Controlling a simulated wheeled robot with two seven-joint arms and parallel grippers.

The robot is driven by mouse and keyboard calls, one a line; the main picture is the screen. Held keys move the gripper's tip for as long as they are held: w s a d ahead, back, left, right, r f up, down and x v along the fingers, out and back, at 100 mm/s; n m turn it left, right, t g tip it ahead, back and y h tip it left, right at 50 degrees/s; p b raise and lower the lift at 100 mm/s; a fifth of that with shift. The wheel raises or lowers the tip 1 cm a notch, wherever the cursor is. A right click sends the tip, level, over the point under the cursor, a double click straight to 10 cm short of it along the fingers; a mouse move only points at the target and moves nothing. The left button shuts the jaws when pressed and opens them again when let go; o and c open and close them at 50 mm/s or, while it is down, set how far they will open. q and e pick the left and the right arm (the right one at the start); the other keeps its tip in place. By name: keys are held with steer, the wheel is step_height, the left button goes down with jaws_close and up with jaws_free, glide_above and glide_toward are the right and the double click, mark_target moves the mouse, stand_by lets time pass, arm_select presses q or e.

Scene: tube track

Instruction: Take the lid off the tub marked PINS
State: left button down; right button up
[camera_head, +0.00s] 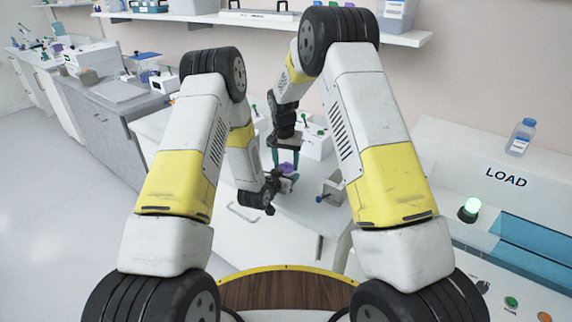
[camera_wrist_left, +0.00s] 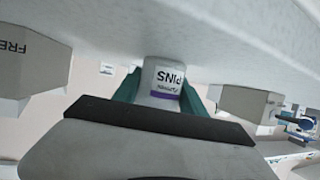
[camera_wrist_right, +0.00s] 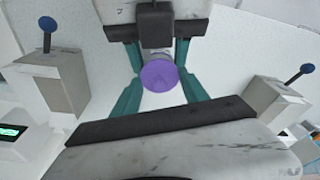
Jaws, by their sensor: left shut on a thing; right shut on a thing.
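The white tub (camera_wrist_left: 160,78) with the PINS label shows upside down in the left wrist view, with a purple band on it. My left gripper (camera_wrist_left: 160,92) is shut around its sides; it also shows low over the white worktop in the head view (camera_head: 283,183). The round purple lid (camera_wrist_right: 158,75) is seen from above in the right wrist view, and small in the head view (camera_head: 287,168). My right gripper (camera_wrist_right: 161,84) comes down from above and is shut on the lid's sides. Whether lid and tub still touch is hidden by the grippers.
Boxes with blue-knobbed levers stand on both sides of the grippers, one at left (camera_wrist_right: 50,88) and one at right (camera_wrist_right: 270,103). The worktop front (camera_head: 275,225) is clear.

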mark_target(286, 163)
steer(key=shift+r, duration=0.75)
steer(key=shift+r, duration=2.05)
arm_select(q)
steer(key=c, duration=0.6)
jaws_free()
